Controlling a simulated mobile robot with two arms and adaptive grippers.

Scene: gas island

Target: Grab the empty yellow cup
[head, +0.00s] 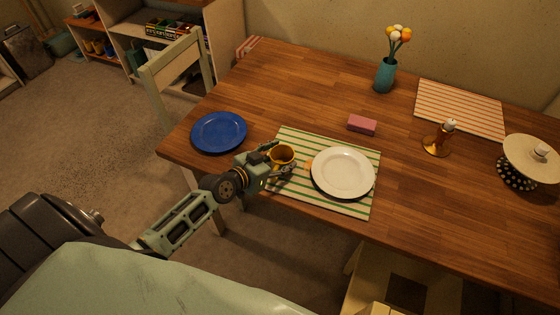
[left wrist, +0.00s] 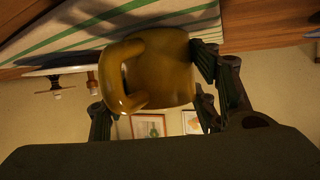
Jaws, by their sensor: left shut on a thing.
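The yellow cup (head: 281,154) is at the left side of the striped placemat (head: 330,141), left of the white plate (head: 343,172). Its dark inside shows in the head view and looks empty. My left gripper (head: 274,162) is shut on the cup, its fingers around the cup's body. In the left wrist view the cup (left wrist: 160,70) fills the middle, its handle toward the left, with dark ribbed fingers on both sides. I cannot tell whether the cup is touching the placemat. My right gripper is not in view.
A blue plate (head: 219,132) lies near the table's left edge. A pink block (head: 362,125), a blue vase (head: 385,76) with flowers, a candle holder (head: 437,142) and a cake stand (head: 534,160) stand on the wooden table. A chair (head: 173,68) is at the left end.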

